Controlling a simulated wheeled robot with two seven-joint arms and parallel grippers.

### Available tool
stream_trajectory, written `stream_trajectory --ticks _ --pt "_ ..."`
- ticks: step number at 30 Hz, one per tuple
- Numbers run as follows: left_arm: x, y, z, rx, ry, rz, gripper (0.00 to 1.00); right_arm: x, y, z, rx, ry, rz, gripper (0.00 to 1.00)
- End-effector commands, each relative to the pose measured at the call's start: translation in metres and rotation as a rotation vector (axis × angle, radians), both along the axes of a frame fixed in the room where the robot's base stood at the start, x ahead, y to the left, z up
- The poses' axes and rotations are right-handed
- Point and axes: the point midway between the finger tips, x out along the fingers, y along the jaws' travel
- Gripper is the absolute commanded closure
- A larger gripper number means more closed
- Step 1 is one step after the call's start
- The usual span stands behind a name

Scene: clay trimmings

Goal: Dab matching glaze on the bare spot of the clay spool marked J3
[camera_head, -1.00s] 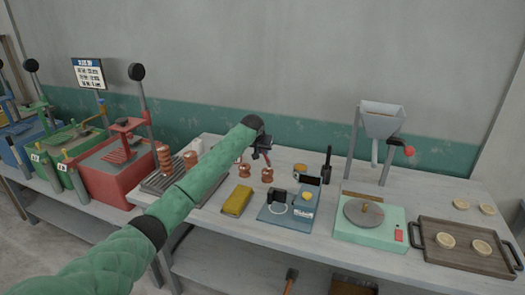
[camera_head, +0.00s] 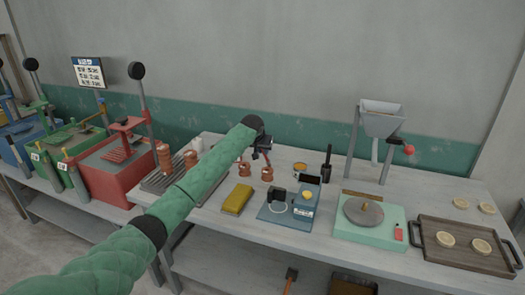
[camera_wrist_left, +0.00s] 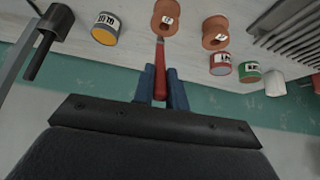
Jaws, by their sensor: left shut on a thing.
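My left gripper (camera_head: 264,156) is shut on a red-handled brush (camera_wrist_left: 160,70), which stands between its blue fingers in the left wrist view. The brush tip points at a reddish-brown clay spool (camera_wrist_left: 167,20) with a small white label; I cannot tell whether they touch. This spool also shows in the head view (camera_head: 267,174), below the gripper. A second labelled spool (camera_wrist_left: 215,30) stands beside it. I cannot read either label surely, and no bare spot is clear. My right gripper is not in view.
A yellow block (camera_head: 237,200) and a blue device (camera_head: 283,215) lie in front of the spools. A black upright tool (camera_head: 327,165) stands to the right. A pale green scale (camera_head: 370,232) and a brown tray (camera_head: 463,261) are further right. A ribbed rack (camera_head: 160,185) is at left.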

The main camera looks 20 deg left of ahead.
Motion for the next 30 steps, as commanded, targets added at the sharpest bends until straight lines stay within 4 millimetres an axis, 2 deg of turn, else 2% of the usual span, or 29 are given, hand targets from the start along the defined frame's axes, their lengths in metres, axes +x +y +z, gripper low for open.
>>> stream_trajectory --ticks 5,17,30 --pt "0.000 0.000 0.000 0.000 0.000 0.000 1.00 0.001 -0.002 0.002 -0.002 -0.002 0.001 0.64" --pt "0.000 0.000 0.000 0.000 0.001 0.000 1.00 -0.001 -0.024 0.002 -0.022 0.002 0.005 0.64" --pt "0.000 0.000 0.000 0.000 0.001 0.000 1.00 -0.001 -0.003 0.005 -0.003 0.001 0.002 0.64"
